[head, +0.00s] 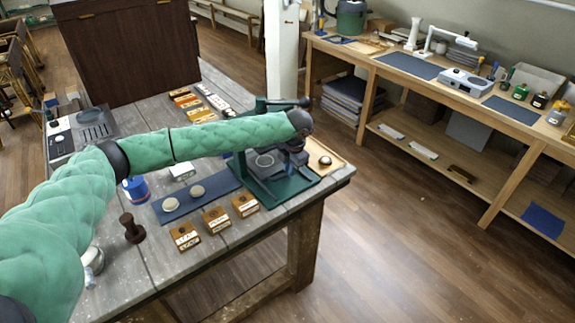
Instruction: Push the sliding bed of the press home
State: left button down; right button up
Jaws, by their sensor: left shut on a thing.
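The green press (278,190) stands on the grey wooden workbench near its right corner. Its bed, a dark plate with a pale ring on it (264,161), shows in the frame, partly hidden under my left arm. My left arm reaches across from the left, above the bench. My left gripper (296,156) points down at the right side of the press and is shut on a part of it. The fingertips and the exact part held are small, dark and hard to make out. My right gripper is out of view.
A blue mat (200,204) with two pale discs, several labelled wooden blocks (215,219) and a dark stamp (132,228) lie left. A long side bench (440,85) stands beyond open floor.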

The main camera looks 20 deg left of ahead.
pick_arm(q)
jog(key=shift+w+a, duration=0.1)
jog(key=shift+w, duration=0.05)
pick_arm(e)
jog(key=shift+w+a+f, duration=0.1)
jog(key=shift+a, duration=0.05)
pick_arm(q)
jog(key=shift+r, duration=0.1)
jog(key=c, duration=1.5)
grip_release()
jog(key=shift+w, duration=0.2)
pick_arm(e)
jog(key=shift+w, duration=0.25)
